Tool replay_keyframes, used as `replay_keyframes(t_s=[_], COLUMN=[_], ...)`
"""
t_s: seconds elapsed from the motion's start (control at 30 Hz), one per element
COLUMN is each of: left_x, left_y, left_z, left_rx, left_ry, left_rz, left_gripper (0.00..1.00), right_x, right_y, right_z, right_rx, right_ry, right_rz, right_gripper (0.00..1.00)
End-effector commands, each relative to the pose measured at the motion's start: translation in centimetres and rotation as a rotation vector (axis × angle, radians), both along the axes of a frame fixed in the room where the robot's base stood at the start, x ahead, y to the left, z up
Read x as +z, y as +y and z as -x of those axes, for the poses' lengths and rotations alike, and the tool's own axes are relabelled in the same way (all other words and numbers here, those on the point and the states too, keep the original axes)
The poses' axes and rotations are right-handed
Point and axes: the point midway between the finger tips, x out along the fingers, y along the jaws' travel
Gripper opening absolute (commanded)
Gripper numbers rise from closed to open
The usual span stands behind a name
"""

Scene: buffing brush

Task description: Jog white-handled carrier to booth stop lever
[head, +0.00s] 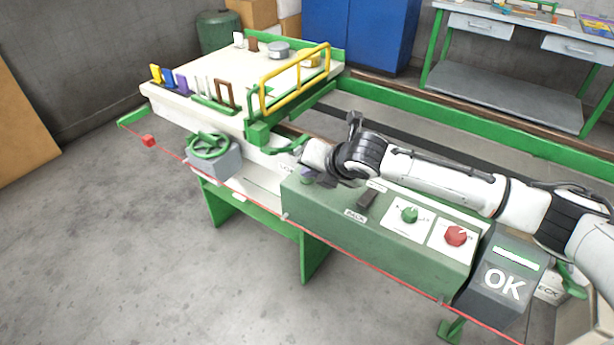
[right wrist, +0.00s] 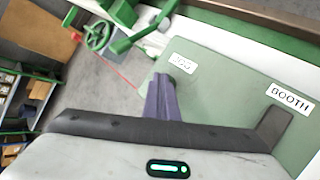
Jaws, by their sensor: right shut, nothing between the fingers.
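An upright white handle (head: 206,92) stands in the row of coloured handles at the front of the cream table (head: 160,100), beside a brown one. A yellow frame (head: 295,80) rises at the table's right side. I cannot tell which part is the booth stop lever. My right gripper (head: 318,178) is shut and empty over the left end of the green control panel (head: 350,240). Its fingertips are largely hidden. My left gripper is out of view.
A green handwheel (head: 209,146) is left of the panel. Green (head: 409,214) and red (head: 456,236) knobs and a grey OK box (head: 500,275) lie to the right. A green rail (head: 450,105) runs behind. The floor in front is clear.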

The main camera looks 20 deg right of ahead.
Motion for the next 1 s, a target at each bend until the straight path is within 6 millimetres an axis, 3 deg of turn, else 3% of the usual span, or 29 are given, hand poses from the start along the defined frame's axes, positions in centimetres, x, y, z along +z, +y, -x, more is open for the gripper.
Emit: replay_keyframes(t_s=[0.77, 1.0], left_x=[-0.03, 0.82], left_y=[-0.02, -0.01], left_z=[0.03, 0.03], left_rx=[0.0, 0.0], left_ry=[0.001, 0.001], left_rz=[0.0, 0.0], left_gripper=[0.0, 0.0], right_x=[-0.17, 0.52], right_y=[-0.04, -0.03], right_z=[0.07, 0.08], right_rx=[-0.001, -0.001], right_ry=[0.003, 0.003], right_rz=[0.001, 0.001], right_gripper=[0.0, 0.0])
